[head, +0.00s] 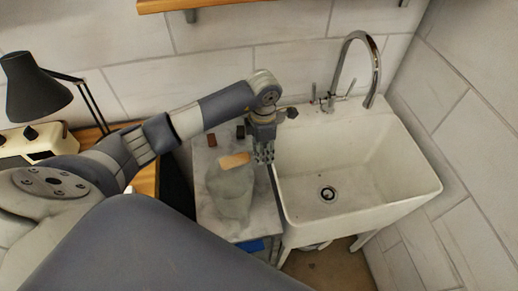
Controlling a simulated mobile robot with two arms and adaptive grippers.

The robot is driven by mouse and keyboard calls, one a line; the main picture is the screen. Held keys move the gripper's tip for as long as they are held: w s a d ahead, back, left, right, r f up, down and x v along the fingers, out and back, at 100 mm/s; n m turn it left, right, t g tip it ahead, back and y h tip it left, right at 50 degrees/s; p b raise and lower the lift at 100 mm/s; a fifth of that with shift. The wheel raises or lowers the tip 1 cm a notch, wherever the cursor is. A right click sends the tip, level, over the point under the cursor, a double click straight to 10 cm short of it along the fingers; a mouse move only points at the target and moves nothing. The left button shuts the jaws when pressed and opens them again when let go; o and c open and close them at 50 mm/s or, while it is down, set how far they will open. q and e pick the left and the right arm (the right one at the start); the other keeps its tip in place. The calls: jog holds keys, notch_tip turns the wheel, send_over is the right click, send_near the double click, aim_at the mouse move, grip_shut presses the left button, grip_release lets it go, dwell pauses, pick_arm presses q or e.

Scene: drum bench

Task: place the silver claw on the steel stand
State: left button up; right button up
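My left arm reaches in from the left. My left gripper (264,155) points down over the right side of the marble counter (206,166), close to the sink's left edge. Its fingers look close together, but they are small and I cannot tell whether they are open or shut, or hold anything. I cannot make out a silver claw or a steel stand in this view. My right gripper is not in view.
A clear glass jar (231,192) with a cork-coloured top stands on the counter, left of the gripper. A small brown block (212,140) lies behind it. A white sink (345,165) with a tall faucet (374,75) is at right. A black lamp (35,88) stands left.

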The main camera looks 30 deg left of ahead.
pick_arm(q)
jog(key=shift+f, duration=0.4)
notch_tip(320, 180, down, 2)
jog(key=shift+w+a+f+p, duration=0.15)
jog(key=shift+f+p, duration=0.1)
jog(key=shift+p, duration=0.25)
jog(key=shift+f, duration=0.6)
jog(key=o, duration=0.9)
jog(key=shift+o, duration=0.5)
jog(key=shift+r, duration=0.45)
notch_tip(320, 180, up, 11)
jog(key=b, duration=0.3)
jog(key=shift+f+b, duration=0.2)
jog(key=shift+b, duration=0.2)
jog(key=shift+r, duration=0.45)
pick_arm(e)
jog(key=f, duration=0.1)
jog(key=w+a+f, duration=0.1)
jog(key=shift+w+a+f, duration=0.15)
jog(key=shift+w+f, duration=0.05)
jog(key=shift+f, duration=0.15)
